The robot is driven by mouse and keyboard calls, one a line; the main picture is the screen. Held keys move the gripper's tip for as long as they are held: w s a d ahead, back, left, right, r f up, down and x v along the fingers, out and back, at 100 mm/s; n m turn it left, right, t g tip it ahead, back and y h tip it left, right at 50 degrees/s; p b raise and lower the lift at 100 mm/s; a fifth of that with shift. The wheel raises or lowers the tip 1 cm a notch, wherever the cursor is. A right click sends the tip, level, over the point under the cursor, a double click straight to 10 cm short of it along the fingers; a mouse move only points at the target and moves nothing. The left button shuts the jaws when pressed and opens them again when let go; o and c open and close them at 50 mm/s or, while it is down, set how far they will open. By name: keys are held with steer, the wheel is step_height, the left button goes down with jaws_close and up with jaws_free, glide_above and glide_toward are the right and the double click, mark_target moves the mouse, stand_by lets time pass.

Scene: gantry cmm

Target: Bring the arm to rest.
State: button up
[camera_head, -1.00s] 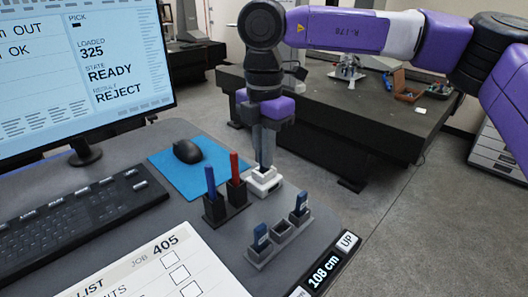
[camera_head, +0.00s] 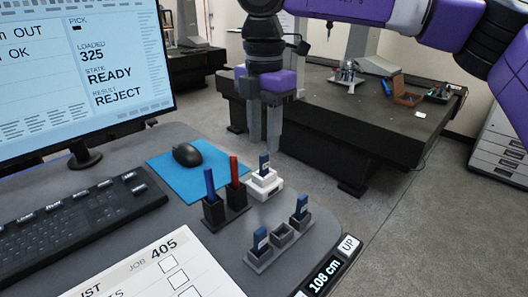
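My gripper (camera_head: 264,148) hangs pointing down above the desk, just above and behind a small white dock (camera_head: 266,187). Its two fingers are apart with nothing seen between them. A dark blue stick (camera_head: 264,163) with a pale label stands upright in the white dock, clear of the fingers. My purple and black arm reaches in from the upper right, and its upper parts are cut off by the top of the picture.
A dark rack (camera_head: 281,235) with two blue sticks and an empty middle slot stands near the desk's (camera_head: 322,238) front edge. A pen holder (camera_head: 226,211) holds blue and red pens. A monitor (camera_head: 70,70), mouse (camera_head: 187,154) and keyboard (camera_head: 75,213) are left. A black table (camera_head: 345,125) stands behind.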

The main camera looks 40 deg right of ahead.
steer(key=shift+r, duration=1.35)
